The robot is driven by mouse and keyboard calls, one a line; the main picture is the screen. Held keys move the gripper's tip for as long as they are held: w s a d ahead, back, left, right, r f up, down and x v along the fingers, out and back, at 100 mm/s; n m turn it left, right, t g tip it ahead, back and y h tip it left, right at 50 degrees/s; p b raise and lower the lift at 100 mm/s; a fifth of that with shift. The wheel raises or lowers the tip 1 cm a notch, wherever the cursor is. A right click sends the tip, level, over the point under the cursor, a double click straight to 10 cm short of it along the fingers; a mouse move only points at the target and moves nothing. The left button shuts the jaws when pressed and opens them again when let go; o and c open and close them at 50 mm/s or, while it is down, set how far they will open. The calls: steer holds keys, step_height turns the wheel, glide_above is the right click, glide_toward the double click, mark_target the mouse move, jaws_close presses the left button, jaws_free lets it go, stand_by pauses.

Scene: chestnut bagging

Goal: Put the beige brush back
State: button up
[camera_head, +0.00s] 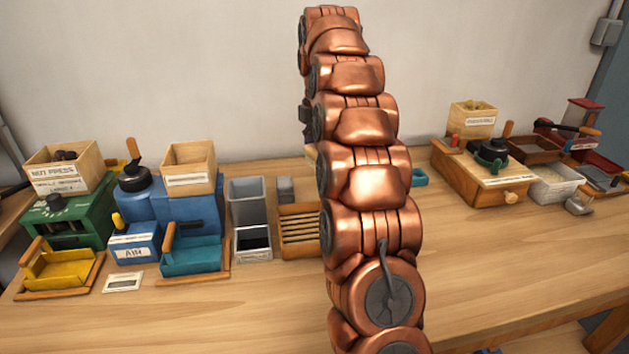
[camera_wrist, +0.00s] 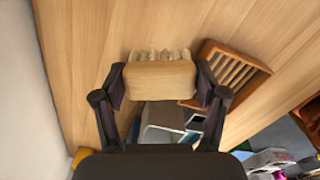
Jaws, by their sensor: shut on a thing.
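The beige brush (camera_wrist: 160,80) shows in the wrist view as a light block with pale bristles along its far side. My gripper (camera_wrist: 160,84) is shut on it, with one dark finger at each end of the block. The brush appears held above the wooden table (camera_wrist: 110,30). A slatted wooden rack (camera_wrist: 236,74) lies to the right of the brush in the wrist view and also shows in the head view (camera_head: 299,236), left of my arm.
In the head view a tall grey bin (camera_head: 247,203) and a white-rimmed box (camera_head: 253,244) stand left of the rack. A blue machine (camera_head: 187,212) and green machine (camera_head: 67,222) stand farther left. A wooden box (camera_head: 482,180) is at right. The front table area (camera_head: 500,255) is clear.

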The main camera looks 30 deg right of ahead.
steer(key=shift+f, duration=4.15)
steer(key=shift+f, duration=0.15)
steer(key=o, duration=1.1)
step_height(320, 180, up, 10)
steer(key=shift+r, duration=0.1)
steer(key=shift+r+p, duration=1.05)
steer(key=shift+p, duration=0.25)
